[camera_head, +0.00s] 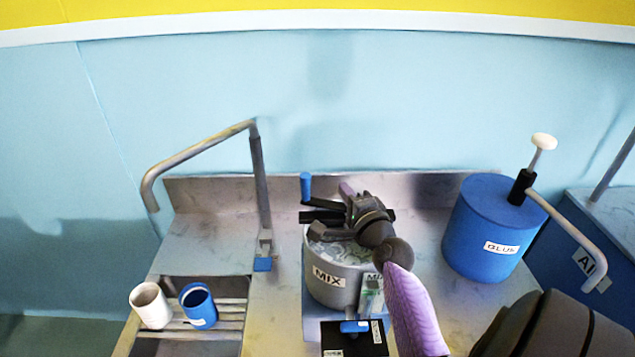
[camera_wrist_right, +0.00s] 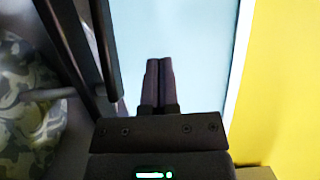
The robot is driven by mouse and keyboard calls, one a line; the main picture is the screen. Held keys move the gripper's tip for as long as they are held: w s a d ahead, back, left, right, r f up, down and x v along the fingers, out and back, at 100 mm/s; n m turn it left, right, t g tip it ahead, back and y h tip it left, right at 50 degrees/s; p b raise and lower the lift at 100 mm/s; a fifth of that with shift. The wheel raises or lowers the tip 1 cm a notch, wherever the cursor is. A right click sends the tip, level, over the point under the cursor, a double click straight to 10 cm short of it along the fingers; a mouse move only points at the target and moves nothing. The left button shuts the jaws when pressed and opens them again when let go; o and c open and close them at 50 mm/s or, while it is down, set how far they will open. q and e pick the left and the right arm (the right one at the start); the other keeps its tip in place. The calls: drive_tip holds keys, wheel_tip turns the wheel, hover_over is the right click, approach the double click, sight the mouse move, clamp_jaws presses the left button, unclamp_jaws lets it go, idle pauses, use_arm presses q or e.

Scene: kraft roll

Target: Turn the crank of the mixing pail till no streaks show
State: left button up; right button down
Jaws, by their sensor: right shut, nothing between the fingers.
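The grey mixing pail (camera_head: 330,285), labelled MIX, stands on the steel counter. Pale and grey-green streaks show in its contents (camera_head: 326,249), which also appear at the left of the right wrist view (camera_wrist_right: 25,115). The crank's upright blue handle (camera_head: 306,187) stands above the pail's left side, on a dark bar. My right gripper (camera_head: 347,189) is over the back of the pail, to the right of the handle and apart from it. Its fingers are shut and empty, seen together in the right wrist view (camera_wrist_right: 160,82). My wrist hides part of the pail's top. My left gripper is out of view.
A faucet (camera_head: 258,180) rises at left. White (camera_head: 150,305) and blue (camera_head: 198,308) cups stand on a slatted rack. A black box (camera_head: 350,340) sits before the pail.

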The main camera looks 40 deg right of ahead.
sight(319, 199)
drive_tip(key=b+x, duration=0.1)
drive_tip(key=x, duration=0.5)
drive_tip(key=shift+w+f, duration=0.1)
drive_tip(key=shift+f, duration=0.05)
drive_tip(key=a+p, duration=0.1)
drive_tip(key=a, duration=0.1)
drive_tip(key=a+p, duration=0.1)
drive_tip(key=shift+s+a+r, duration=0.2)
drive_tip(key=shift+a, duration=0.4)
drive_tip(key=shift+f, duration=0.15)
